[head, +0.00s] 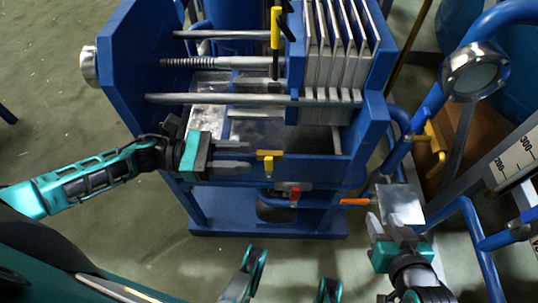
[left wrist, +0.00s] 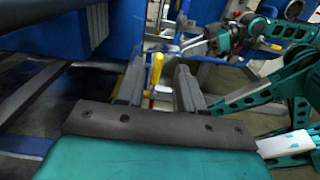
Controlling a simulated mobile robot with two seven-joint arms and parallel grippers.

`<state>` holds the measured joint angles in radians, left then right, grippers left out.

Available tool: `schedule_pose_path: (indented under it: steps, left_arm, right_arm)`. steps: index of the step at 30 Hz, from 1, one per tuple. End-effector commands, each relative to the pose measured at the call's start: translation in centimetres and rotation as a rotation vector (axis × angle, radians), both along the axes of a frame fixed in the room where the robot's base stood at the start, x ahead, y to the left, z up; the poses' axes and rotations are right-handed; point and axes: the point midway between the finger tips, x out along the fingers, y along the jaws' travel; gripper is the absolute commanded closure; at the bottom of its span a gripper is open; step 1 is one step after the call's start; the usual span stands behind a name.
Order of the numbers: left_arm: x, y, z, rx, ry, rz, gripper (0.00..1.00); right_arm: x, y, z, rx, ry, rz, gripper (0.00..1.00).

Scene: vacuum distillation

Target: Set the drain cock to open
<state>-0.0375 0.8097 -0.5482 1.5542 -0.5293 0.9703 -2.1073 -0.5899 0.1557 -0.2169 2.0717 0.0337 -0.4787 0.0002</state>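A small yellow-handled cock (head: 268,157) sits on the front lower edge of the blue plate press. Just below it is a red-handled cock (head: 294,196). The frames do not show which is the drain cock. My left gripper (head: 250,160) is open, its fingers pointing right, with the tips just left of the yellow handle. In the left wrist view the yellow handle (left wrist: 156,70) appears between the two fingers, apparently not gripped. My right gripper (head: 384,220) is at the lower right, fingers apart, close to a grey metal plate (head: 402,204).
The blue press frame (head: 122,60) fills the middle, with a row of plates (head: 335,50) at its right end. An orange lever (head: 355,202) lies left of the grey plate. Blue pipes (head: 470,230) and a round gauge (head: 474,72) crowd the right. Open floor lies at left.

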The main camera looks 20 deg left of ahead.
Motion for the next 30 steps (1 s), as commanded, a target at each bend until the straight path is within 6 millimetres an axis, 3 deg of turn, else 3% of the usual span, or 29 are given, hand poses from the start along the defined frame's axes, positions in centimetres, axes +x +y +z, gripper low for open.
schedule_pose_path:
  steps: [3, 9, 22, 30]
  left_arm:
    - [0.7, -2.4, 0.1, -0.005, -0.001, -0.002, 0.63]
    - [1.5, -5.1, 0.1, -0.003, 0.000, 0.000, 0.63]
    - [1.7, -6.1, 0.0, -0.002, 0.002, 0.001, 0.63]
    - [1.7, -6.1, 0.0, -0.002, 0.002, 0.001, 0.88]
  right_arm:
    - [-0.1, 0.0, -0.1, 0.001, 0.003, -0.002, 0.63]
    - [-0.1, 0.0, -0.1, 0.004, 0.003, -0.005, 0.63]
    - [-0.1, 0.0, -0.2, 0.005, 0.005, -0.006, 0.63]
    - [-0.1, 0.0, -0.2, 0.004, 0.004, -0.007, 0.63]
